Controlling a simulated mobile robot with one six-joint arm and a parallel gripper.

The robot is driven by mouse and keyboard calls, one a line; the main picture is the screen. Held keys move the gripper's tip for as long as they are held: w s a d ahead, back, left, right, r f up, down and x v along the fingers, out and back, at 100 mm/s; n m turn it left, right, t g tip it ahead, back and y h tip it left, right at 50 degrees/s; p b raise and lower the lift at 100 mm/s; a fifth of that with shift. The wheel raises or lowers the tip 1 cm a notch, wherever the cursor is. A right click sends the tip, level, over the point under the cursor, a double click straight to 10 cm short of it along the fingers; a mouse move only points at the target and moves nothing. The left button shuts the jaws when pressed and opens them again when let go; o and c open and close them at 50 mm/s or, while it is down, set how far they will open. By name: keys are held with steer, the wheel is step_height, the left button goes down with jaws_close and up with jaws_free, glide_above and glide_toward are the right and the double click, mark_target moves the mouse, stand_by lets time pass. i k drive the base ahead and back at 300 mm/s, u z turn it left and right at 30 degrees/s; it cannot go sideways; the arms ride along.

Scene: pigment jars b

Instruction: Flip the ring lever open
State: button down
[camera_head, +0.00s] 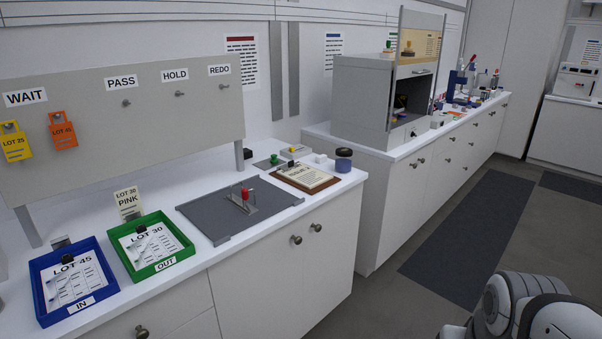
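A small metal fixture (240,204) with an upright red-tipped lever (246,193) stands on a dark grey mat (205,217) on the near white counter. It is the only lever-like part I can make out there, and no ring can be made out on it at this size. I cannot tell whether the lever is open or closed. My gripper is not in view; only rounded white and grey parts of my own body show at the lower right, well away from the counter.
A blue tray (42,308) and a green tray (176,262) with papers stand left of the mat. Right of it are a clipboard (331,182) and a dark-lidded jar (344,160). A tag board (75,95) rises behind. The floor (385,293) in front is clear.

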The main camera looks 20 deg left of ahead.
mark_target(245, 191)
steer(key=u, duration=0.45)
steer(key=i, duration=1.35)
steer(key=u, duration=1.2)
steer(key=i, duration=0.45)
steer(key=u, duration=0.2)
steer(key=k, duration=0.95)
steer(key=u, duration=0.15)
steer(key=i, duration=0.95)
steer(key=z, duration=0.05)
